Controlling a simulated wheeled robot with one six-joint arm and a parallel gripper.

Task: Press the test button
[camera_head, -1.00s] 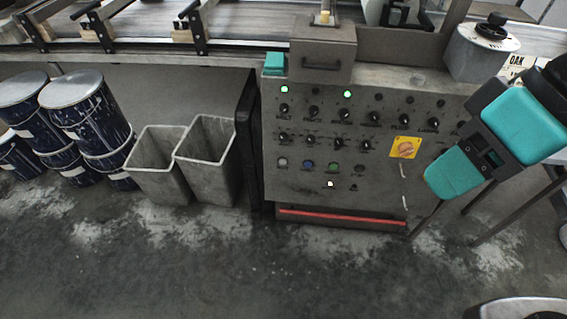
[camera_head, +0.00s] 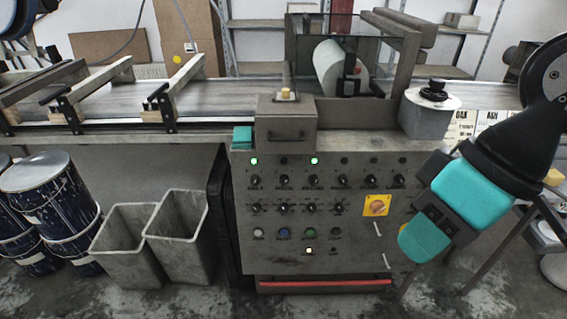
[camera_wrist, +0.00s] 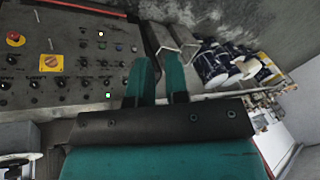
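The grey control panel (camera_head: 350,262) faces me with rows of dark knobs, lit green lamps and small buttons. Its lower row holds a whitish button (camera_head: 258,233), a blue button (camera_head: 284,232), a green button (camera_head: 309,231) and a dark button (camera_head: 335,230). Labels are too small to read, so I cannot tell which is the test button. My gripper (camera_head: 418,243) is in front of the panel's right side, right of the yellow rotary switch (camera_head: 376,205). In the wrist view my gripper (camera_wrist: 159,58) shows two teal fingers with an empty gap between them.
A red emergency button (camera_wrist: 15,40) on yellow shows in the wrist view. A grey box (camera_head: 287,136) and a lidded pot (camera_head: 428,115) stand on the panel's top. Two grey bins (camera_head: 128,265) and dark drums (camera_head: 50,200) stand left. The conveyor (camera_head: 230,92) runs behind.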

